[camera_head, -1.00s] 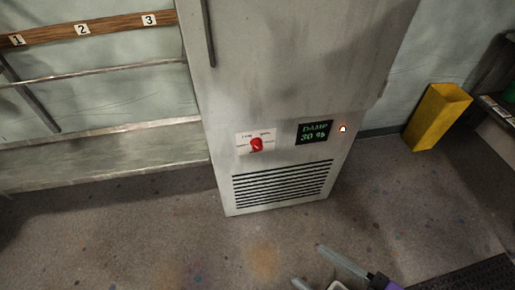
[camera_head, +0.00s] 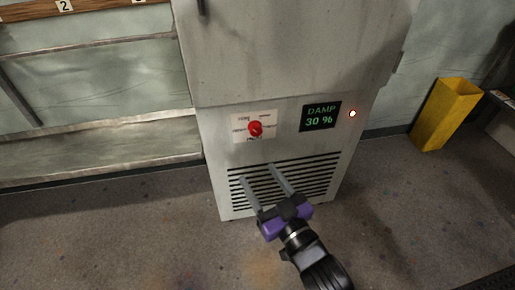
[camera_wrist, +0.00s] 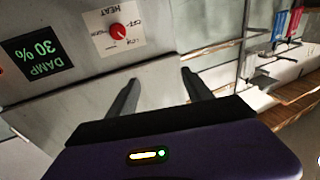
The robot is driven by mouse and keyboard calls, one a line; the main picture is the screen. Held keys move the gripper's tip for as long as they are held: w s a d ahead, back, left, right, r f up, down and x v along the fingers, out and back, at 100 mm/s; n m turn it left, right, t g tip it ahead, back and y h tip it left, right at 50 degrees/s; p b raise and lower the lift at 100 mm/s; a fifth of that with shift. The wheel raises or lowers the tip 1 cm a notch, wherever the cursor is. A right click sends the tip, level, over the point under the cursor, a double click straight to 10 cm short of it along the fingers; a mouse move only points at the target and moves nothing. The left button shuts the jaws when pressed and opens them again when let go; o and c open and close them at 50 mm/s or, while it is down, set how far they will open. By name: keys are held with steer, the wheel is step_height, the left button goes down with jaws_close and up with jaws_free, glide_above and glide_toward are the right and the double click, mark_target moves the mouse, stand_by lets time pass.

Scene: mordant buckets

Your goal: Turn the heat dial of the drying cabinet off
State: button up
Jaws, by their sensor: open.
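The drying cabinet (camera_head: 290,75) is a tall grey metal box with a vent grille low on its front. Its heat dial (camera_head: 255,129) is a red knob on a white label plate; the pointer's setting is too small to tell in the head view. The dial also shows in the wrist view (camera_wrist: 118,32), where the picture is turned over and the plate reads HEAT. My gripper (camera_head: 256,172) is open and empty, in front of the grille and below the dial, apart from it. Its two fingers (camera_wrist: 160,88) show in the wrist view, short of the dial.
A display (camera_head: 320,116) right of the dial reads DAMP 30 %, with a lit lamp (camera_head: 352,114) beside it. A yellow bin (camera_head: 446,115) stands to the right. Metal shelves (camera_head: 100,145) are at the left. The floor in front is clear.

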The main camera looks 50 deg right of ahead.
mark_target(257, 133)
steer(key=shift+w+d+f+m+g+h+b, duration=0.45)
steer(key=shift+w+d+f+m+h+b, duration=0.5)
steer(key=shift+w+d, duration=1.7)
steer(key=shift+w+d+f+m+g+h+b, duration=0.2)
steer(key=shift+w+d+f+m+g+h, duration=0.8)
steer(key=shift+w+d, duration=1.65)
steer(key=shift+w+d+f+m+t+h+b, duration=0.15)
steer(key=shift+w+d+f+m+b, duration=0.5)
steer(key=shift+w+d+f, duration=1.4)
steer(key=shift+w+d+r, duration=0.35)
steer(key=shift+w+r, duration=0.25)
steer(key=shift+w, duration=0.2)
steer(key=shift+c, duration=0.5)
jaws_close()
